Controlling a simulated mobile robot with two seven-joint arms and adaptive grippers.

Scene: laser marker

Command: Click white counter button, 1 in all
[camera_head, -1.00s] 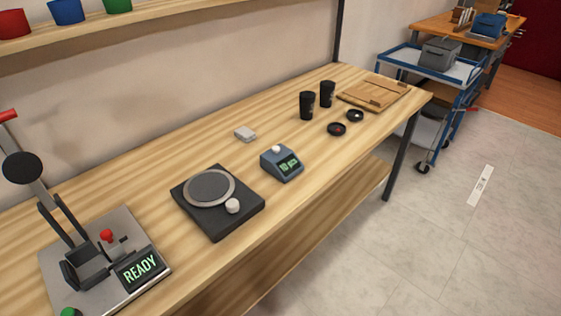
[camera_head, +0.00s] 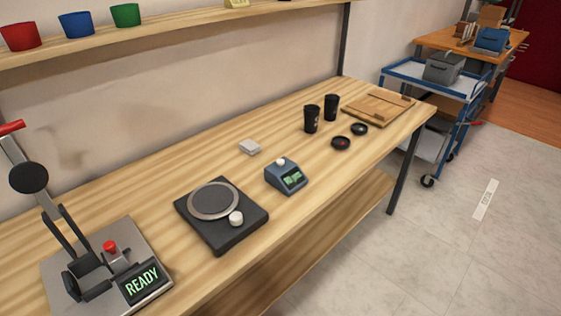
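A small blue-grey counter (camera_head: 286,177) stands on the wooden table near its front edge, right of the middle of the view. Its green-lit display faces forward; the digits are too small to read surely. A white button (camera_head: 280,161) sits on top of the counter. Neither of my grippers shows in the head view, so nothing is seen touching the button.
A black plate device with a round disc and white knob (camera_head: 236,218) stands left of the counter. A press with a READY display (camera_head: 141,284) is at the front left. A small white block (camera_head: 249,147), black cups (camera_head: 312,119), black lids (camera_head: 341,143) and a wooden board (camera_head: 377,107) share the table (camera_head: 180,160).

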